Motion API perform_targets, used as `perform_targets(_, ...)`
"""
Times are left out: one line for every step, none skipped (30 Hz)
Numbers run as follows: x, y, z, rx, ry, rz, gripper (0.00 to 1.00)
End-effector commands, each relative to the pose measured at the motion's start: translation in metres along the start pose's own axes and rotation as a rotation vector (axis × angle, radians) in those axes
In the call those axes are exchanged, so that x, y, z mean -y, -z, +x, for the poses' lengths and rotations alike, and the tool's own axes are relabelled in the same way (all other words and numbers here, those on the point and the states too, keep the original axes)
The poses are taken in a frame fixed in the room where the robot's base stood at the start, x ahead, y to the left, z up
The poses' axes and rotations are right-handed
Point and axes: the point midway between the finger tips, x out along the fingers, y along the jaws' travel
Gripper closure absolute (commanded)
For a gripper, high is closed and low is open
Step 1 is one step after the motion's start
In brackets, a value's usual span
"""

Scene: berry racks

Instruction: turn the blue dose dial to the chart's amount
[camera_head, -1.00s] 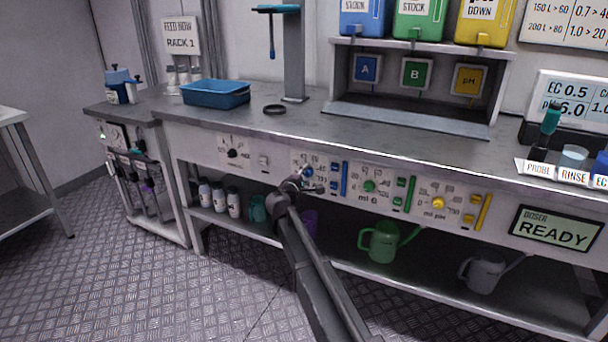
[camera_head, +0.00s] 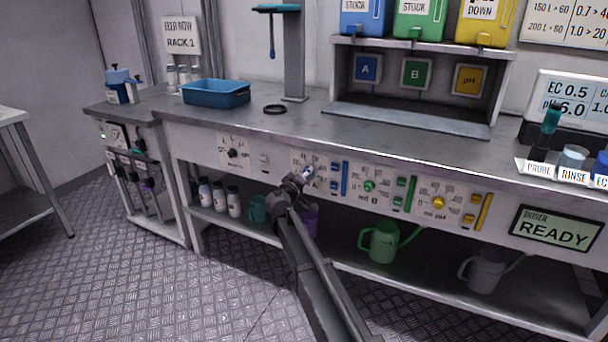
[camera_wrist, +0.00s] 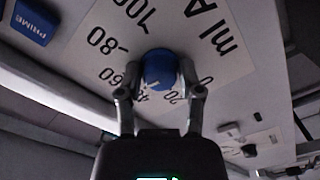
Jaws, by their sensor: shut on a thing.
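The blue dose dial (camera_wrist: 161,69) sits on the white "ml A" panel. The two fingers of my gripper (camera_wrist: 160,88) are shut on its sides. A pale mark on the dial's lower left edge points roughly toward the 40; the exact setting is hard to read. The scale numbers 0 to 100 surround it, partly covered by my fingers. In the head view, my gripper (camera_head: 301,178) is at the panel and the dial (camera_head: 308,172) shows just beyond it. The chart (camera_head: 568,22) at the top right is cut off; it shows "150 L > 60" and "200 L > 80".
A blue PRIME button (camera_wrist: 32,21) is at the upper left of the wrist view. Green (camera_head: 370,186) and yellow (camera_head: 438,203) dials are to the right on the same front. The doser display (camera_head: 556,229) reads READY. A green watering can (camera_head: 383,242) stands on the lower shelf.

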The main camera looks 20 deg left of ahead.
Motion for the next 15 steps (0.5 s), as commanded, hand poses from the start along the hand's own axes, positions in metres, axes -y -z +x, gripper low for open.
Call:
perform_targets(0.0011, 0.0029, 0.0022, -0.006, 0.001, 0.023, 1.00)
perform_targets(0.0011, 0.0029, 0.0022, -0.006, 0.001, 0.039, 1.00)
perform_targets(0.0011, 0.0029, 0.0022, -0.005, 0.001, 0.056, 1.00)
perform_targets(0.0011, 0.0029, 0.0022, -0.005, 0.001, 0.068, 1.00)
perform_targets(0.0011, 0.0029, 0.0022, -0.005, 0.001, 0.078, 1.00)
perform_targets(0.0011, 0.0029, 0.0023, -0.005, 0.001, 0.089, 1.00)
perform_targets(0.0011, 0.0029, 0.0023, -0.005, 0.001, 0.097, 1.00)
perform_targets(0.0011, 0.0029, 0.0023, -0.005, 0.001, 0.103, 1.00)
perform_targets(0.0010, 0.0029, 0.0023, -0.005, 0.001, 0.109, 1.00)
perform_targets(0.0010, 0.0029, 0.0023, -0.005, 0.001, 0.113, 1.00)
perform_targets(0.0010, 0.0029, 0.0023, -0.005, 0.001, 0.116, 1.00)
perform_targets(0.0010, 0.0029, 0.0024, -0.005, 0.001, 0.119, 1.00)
perform_targets(0.0010, 0.0029, 0.0024, -0.005, 0.001, 0.120, 1.00)
perform_targets(0.0010, 0.0029, 0.0024, -0.005, 0.001, 0.121, 1.00)
perform_targets(0.0010, 0.0029, 0.0024, -0.005, 0.001, 0.121, 1.00)
